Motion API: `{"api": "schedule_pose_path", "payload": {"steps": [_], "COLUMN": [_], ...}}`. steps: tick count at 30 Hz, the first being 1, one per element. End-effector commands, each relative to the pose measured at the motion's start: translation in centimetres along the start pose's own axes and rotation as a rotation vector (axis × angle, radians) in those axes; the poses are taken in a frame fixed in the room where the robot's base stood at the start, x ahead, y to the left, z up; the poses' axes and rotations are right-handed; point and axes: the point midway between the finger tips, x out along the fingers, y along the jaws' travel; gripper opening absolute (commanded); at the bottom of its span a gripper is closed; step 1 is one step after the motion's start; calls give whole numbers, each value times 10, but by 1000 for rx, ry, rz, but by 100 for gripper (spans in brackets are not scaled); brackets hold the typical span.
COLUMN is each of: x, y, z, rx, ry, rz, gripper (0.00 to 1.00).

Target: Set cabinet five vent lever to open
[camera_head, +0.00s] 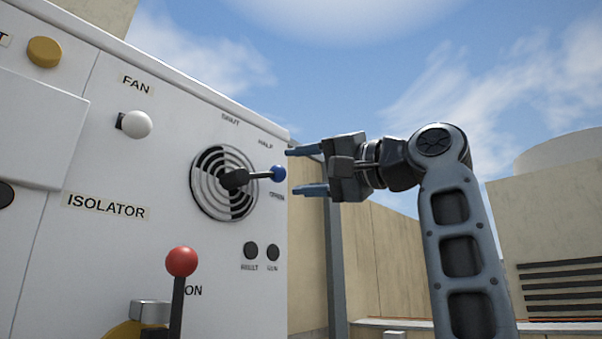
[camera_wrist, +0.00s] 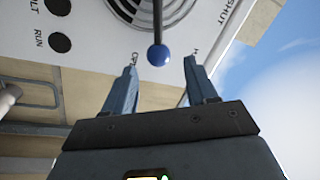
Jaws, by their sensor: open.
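The vent lever (camera_head: 257,175) is a dark arm with a blue ball knob, pivoting on a round slotted vent (camera_head: 212,196) in the white cabinet panel (camera_head: 75,255). It points right, between the HALF and OPEN labels. My gripper (camera_head: 294,171) is open just right of the knob, one finger above its height and one below. In the wrist view, the blue knob (camera_wrist: 158,55) lies between the tips of my open gripper (camera_wrist: 160,66), with a gap on each side. I cannot tell whether the knob is within the jaws in depth. No cabinet number is readable.
A red-knobbed lever (camera_head: 181,262) stands out low beside the ON label. A white FAN knob (camera_head: 136,124) and two dark round buttons (camera_head: 262,252) are on the panel. A grey post (camera_head: 335,260) stands behind the cabinet's right edge. Open air lies above my gripper.

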Motion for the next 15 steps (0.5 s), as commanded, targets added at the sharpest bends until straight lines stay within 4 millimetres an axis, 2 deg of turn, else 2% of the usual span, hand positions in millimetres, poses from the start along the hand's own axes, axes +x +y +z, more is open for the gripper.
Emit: {"api": "schedule_pose_path", "payload": {"steps": [1,6,15], "x": [-8,-24,-27], "y": [1,0,-1], "z": [0,0,0], "rx": [-2,-2,-1], "ry": [3,1,0], "rz": [-1,-2,-1], "gripper": [57,57,57]}}
